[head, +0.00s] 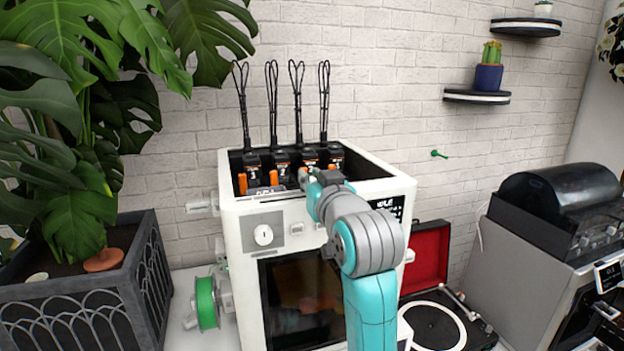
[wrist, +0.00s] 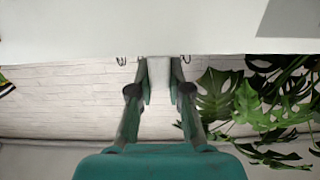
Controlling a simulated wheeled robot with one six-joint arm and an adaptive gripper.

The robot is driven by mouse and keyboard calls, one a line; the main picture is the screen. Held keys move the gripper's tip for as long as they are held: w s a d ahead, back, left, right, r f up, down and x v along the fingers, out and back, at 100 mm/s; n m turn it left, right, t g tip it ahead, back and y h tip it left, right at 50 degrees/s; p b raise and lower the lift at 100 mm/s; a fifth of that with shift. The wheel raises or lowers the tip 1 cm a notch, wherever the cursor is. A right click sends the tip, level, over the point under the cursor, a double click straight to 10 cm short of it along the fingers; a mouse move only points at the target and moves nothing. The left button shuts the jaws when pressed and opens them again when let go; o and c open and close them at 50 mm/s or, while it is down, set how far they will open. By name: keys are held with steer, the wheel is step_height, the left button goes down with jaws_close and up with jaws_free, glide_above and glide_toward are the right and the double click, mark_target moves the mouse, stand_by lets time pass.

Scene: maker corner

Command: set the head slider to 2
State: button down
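The white machine (head: 231,222) stands on the counter, with several black-and-orange heads in its open top. My gripper (head: 306,178) is at the top front edge, in front of the heads, mostly hidden by my arm in the head view. In the wrist view, a pale block, seemingly the head slider's knob (wrist: 159,72), sits between the two fingertips of my gripper (wrist: 160,82). The fingers lie flush along both sides of it. The slider's scale and its setting are hidden or too small to read.
A round white knob (head: 264,235) and a dark display (head: 388,207) are on the machine's front. A green spool (head: 206,303) hangs at its left. A large potted plant (head: 75,200) stands left; a red-lined turntable case (head: 428,257) stands right.

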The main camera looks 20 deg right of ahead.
mark_target(282, 200)
steer(key=shift+a, duration=3)
steer(key=c, duration=1.1)
jaws_free()
steer(key=s, duration=1.2)
steer(key=shift+f, duration=0.1)
